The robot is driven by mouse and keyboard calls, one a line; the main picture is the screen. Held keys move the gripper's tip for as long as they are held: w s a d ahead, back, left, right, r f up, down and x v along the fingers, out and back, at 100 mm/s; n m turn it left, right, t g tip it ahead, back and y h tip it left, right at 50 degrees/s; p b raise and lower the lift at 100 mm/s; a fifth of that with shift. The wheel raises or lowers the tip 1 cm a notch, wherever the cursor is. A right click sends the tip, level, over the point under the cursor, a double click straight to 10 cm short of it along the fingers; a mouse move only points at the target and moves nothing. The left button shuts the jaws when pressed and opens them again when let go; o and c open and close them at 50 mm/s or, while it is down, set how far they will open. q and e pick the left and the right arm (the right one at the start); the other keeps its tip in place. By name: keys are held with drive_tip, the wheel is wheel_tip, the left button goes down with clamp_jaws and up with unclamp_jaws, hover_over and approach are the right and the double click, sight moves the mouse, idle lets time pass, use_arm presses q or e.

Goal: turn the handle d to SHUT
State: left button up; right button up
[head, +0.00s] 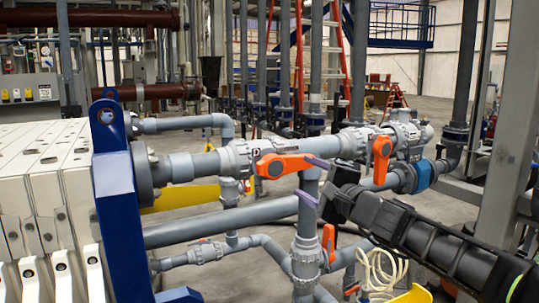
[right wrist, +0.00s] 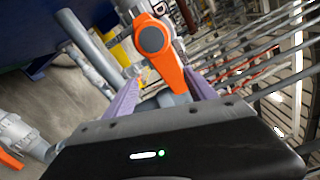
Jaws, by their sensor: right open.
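The orange handle (head: 284,164) is on a grey valve (head: 236,156) with a small letter tag that I cannot read surely; I take it as handle d. Its lever points right, roughly along the pipe. My right gripper (head: 302,176) is open at the lever's free end, one purple finger above and one below. In the right wrist view the orange handle (right wrist: 168,68) lies between the two purple fingers of the gripper (right wrist: 160,80), with no grip visible. Whether a finger touches it I cannot tell. No SHUT mark is legible. My left gripper is not in view.
Another orange handle (head: 382,158) hangs down on a valve to the right, close to my right arm. A third orange handle (head: 328,245) is on a lower pipe. A blue frame (head: 117,195) and white press plates (head: 45,180) stand left. Grey pipes crowd the area.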

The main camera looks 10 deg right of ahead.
sight(296, 165)
drive_tip(key=n, duration=0.1)
drive_tip(key=w+r+n, duration=0.1)
drive_tip(key=n, duration=0.1)
drive_tip(key=shift+w+d+r+n+p, duration=0.15)
drive_tip(key=shift+r+n+p, duration=0.1)
drive_tip(key=shift+n+p, duration=0.15)
use_arm(q)
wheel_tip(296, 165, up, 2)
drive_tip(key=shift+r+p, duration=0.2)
drive_tip(key=shift+p, duration=0.15)
use_arm(e)
drive_tip(key=x, duration=0.6)
drive_tip(key=shift+w, duration=0.2)
drive_tip(key=shift+c, duration=0.3)
clamp_jaws()
